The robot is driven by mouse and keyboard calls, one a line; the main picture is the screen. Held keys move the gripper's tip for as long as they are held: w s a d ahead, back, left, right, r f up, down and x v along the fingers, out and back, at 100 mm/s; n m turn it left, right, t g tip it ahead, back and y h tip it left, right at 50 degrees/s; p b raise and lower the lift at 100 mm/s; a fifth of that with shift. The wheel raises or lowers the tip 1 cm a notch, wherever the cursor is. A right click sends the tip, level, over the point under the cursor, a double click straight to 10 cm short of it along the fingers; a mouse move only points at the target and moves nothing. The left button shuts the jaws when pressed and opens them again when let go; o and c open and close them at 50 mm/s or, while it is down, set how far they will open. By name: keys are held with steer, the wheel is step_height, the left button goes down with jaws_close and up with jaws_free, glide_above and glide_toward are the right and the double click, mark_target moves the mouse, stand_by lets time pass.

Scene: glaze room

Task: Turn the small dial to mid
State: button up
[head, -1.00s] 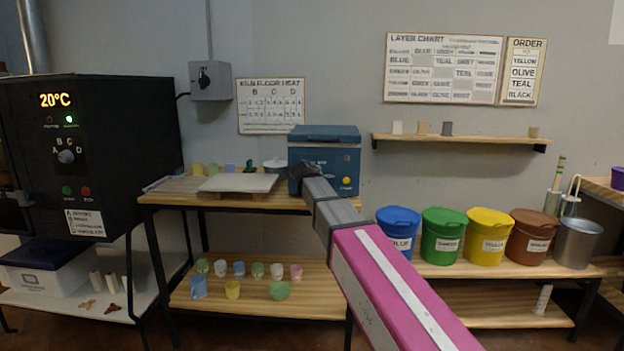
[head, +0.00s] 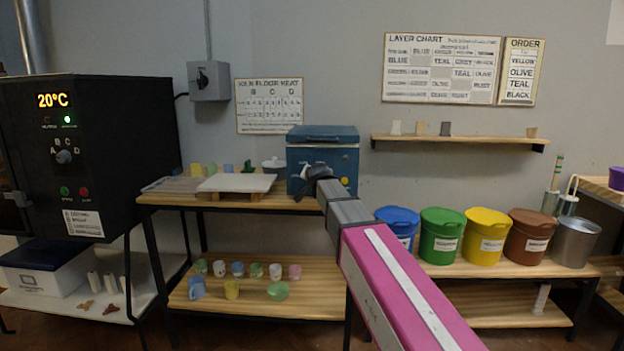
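My gripper (head: 308,180) is at the end of my grey and pink arm, in front of the blue box (head: 325,137) on the wooden table. It covers part of the box's front, and its fingers are too small and dark to tell whether they are open or shut. A yellow-orange button or lamp (head: 344,181) shows on the box front, right of my gripper. No dial can be made out clearly on the box; one may be hidden behind my gripper. The black kiln (head: 120,150) at left has a larger dial (head: 64,157) marked A to D.
A grey wall switch box (head: 208,81) hangs above the table. A pale slab (head: 236,183) lies left of the blue box. Several small cups stand on the lower shelf (head: 325,285). Lidded buckets, including a blue one (head: 398,218), stand at right behind my arm.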

stand_by(0.4)
steer(key=o, duration=0.9)
steer(key=v, duration=1)
steer(key=shift+s+d, duration=0.15)
steer(key=shift+s, duration=0.25)
